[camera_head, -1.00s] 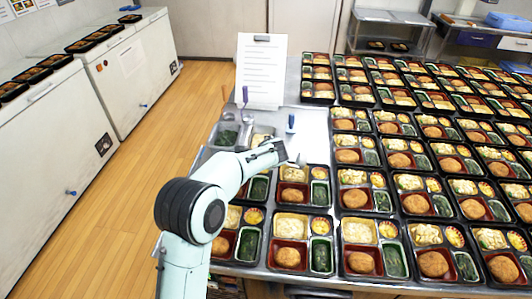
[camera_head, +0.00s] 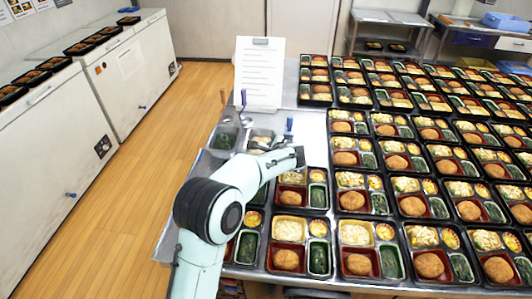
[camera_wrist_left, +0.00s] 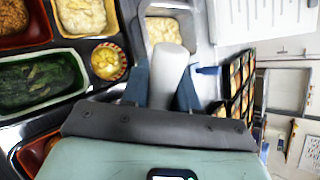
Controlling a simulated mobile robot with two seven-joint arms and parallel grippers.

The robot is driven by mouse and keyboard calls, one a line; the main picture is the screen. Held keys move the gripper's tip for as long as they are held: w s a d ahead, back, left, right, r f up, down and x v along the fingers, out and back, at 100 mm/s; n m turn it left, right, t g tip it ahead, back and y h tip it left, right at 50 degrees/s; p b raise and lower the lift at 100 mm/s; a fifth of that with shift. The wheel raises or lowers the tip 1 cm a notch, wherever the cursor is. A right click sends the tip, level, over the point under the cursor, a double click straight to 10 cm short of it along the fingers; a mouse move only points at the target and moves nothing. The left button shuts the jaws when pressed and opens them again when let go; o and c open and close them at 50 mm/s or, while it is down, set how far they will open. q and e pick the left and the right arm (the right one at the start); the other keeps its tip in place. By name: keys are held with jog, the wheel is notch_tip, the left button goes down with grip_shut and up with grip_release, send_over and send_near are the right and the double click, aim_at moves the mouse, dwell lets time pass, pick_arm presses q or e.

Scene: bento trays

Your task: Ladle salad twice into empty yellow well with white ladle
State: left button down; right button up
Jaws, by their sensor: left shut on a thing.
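My left gripper (camera_wrist_left: 162,88) is shut on a thick white handle, which I take as the white ladle (camera_wrist_left: 169,72). The ladle's bowl is hidden. In the head view my left gripper (camera_head: 297,158) is over the table, just right of and nearer than the salad pan (camera_head: 251,145). The pan of pale salad (camera_wrist_left: 168,28) also shows beyond the handle in the wrist view. A bento tray (camera_head: 303,207) below the gripper has salad in its yellow well (camera_wrist_left: 82,15). My right gripper is out of view.
A greens pan (camera_head: 210,147) stands left of the salad pan. A blue-handled utensil (camera_head: 289,125) stands behind the gripper. An upright white sheet (camera_head: 258,75) is at the back left. Rows of filled bento trays cover the table's right; a bare strip (camera_head: 312,125) lies behind the gripper.

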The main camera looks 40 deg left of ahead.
pick_arm(q)
jog(key=w+d+r+m+y+p, duration=0.2)
jog(key=d+r+m+y+p, duration=0.1)
jog(key=d+r+y, duration=0.1)
jog(key=w+d+r+m+g+y+p, duration=0.1)
jog(key=w+d+r+m+y+p, duration=0.2)
jog(key=r, duration=0.4)
jog(key=shift+d+y+p, duration=0.6)
jog(key=shift+d+y, duration=0.1)
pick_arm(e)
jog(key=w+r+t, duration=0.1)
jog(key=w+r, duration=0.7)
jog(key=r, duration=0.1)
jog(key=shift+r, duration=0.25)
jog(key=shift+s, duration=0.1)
